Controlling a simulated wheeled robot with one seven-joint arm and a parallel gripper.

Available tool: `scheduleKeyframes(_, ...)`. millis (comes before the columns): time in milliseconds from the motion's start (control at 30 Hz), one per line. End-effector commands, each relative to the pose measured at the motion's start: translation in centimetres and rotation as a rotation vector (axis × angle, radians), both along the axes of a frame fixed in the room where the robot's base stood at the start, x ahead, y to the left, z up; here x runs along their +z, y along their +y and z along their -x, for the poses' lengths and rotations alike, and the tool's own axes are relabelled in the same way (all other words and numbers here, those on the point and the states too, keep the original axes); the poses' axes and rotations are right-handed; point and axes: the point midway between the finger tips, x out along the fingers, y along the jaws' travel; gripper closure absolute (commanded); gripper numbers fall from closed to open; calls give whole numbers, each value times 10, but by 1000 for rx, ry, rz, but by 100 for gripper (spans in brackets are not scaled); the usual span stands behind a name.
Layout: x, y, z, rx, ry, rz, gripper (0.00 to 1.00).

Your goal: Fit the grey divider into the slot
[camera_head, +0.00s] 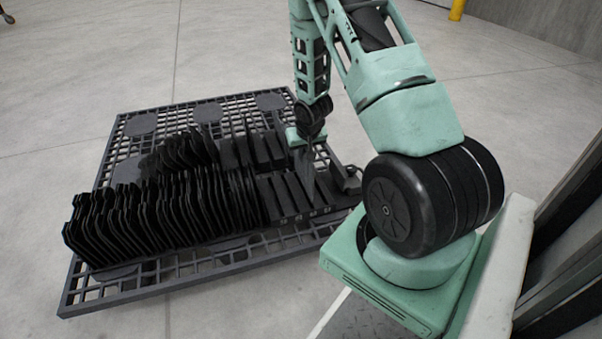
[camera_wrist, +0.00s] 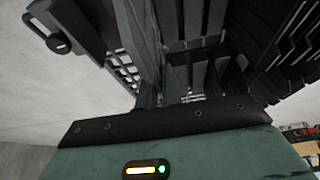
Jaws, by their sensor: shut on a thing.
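The grey divider (camera_head: 307,172) is a thin upright plate below my gripper (camera_head: 305,143) in the head view. My gripper is shut on it at the right end of the black slotted rack (camera_head: 290,196). In the wrist view the divider (camera_wrist: 147,45) runs away from the gripper, with dark slot walls (camera_wrist: 205,65) beside it. The divider's lower end lies among the slot walls in the head view. I cannot tell whether it is inside a slot or just above one. The fingertips are largely hidden.
Several black dividers (camera_head: 160,215) stand close together in two rows on the left and middle of the rack. The rack sits on a black grid pallet (camera_head: 125,300) on a pale concrete floor (camera_head: 80,60). A dark handle-like part (camera_wrist: 50,35) shows at upper left in the wrist view.

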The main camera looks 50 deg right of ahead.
Motion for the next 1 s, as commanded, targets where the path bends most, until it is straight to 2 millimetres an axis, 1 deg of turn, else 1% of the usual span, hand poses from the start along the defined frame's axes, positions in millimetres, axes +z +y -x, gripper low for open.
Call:
scheduleKeyframes(33,-14,0,0,1,1,0,100)
scheduleKeyframes(233,-32,0,0,1,0,0,100)
scheduleKeyframes(333,-48,0,0,1,0,0,100)
scheduleKeyframes(400,-55,0,0,1,0,0,100)
scheduleKeyframes(667,-54,0,-1,1,-2,1,100)
scheduleKeyframes(800,-58,0,0,0,-1,1,100)
scheduleKeyframes(833,-58,0,0,0,-1,1,87)
scheduleKeyframes(900,-57,0,0,0,-1,1,71)
scheduleKeyframes(1000,-57,0,0,0,-1,1,71)
